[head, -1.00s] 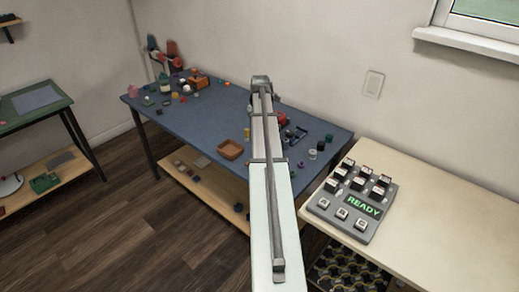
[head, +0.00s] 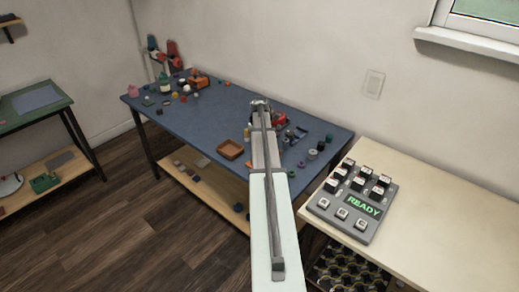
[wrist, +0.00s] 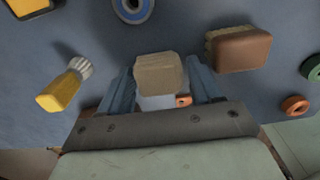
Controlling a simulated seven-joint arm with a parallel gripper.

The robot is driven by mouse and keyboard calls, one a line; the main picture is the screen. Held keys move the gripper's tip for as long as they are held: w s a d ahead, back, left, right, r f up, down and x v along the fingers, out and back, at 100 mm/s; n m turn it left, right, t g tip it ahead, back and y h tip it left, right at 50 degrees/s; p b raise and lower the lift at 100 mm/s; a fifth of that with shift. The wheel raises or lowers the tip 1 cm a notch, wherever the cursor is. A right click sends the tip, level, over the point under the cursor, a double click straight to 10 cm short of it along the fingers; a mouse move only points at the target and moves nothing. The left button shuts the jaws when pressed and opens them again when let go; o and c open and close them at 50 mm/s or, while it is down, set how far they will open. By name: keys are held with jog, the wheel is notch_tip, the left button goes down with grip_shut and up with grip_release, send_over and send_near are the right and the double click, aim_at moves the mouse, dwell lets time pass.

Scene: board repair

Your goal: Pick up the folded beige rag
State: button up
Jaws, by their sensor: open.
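The folded beige rag (wrist: 160,74) is a small rounded block in the wrist view, between the two fingertips. My gripper (wrist: 162,85) is open, with one bluish finger on each side of the rag. I cannot tell whether the fingers touch it. In the head view my gripper (head: 260,103) is over the blue workbench (head: 215,115), and my arm hides the rag there.
An orange ring (wrist: 295,106) is farther right.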

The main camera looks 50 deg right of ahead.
jog(key=shift+f, duration=0.1)
jog(key=shift+c, duration=0.3)
jog(key=c, duration=0.7)
jog(key=shift+o, duration=0.2)
jog(key=shift+r, duration=5)
jog(key=o, duration=0.5)
jog(key=shift+c, duration=0.2)
jog(key=c, duration=0.4)
jog(key=shift+s+d, duration=0.1)
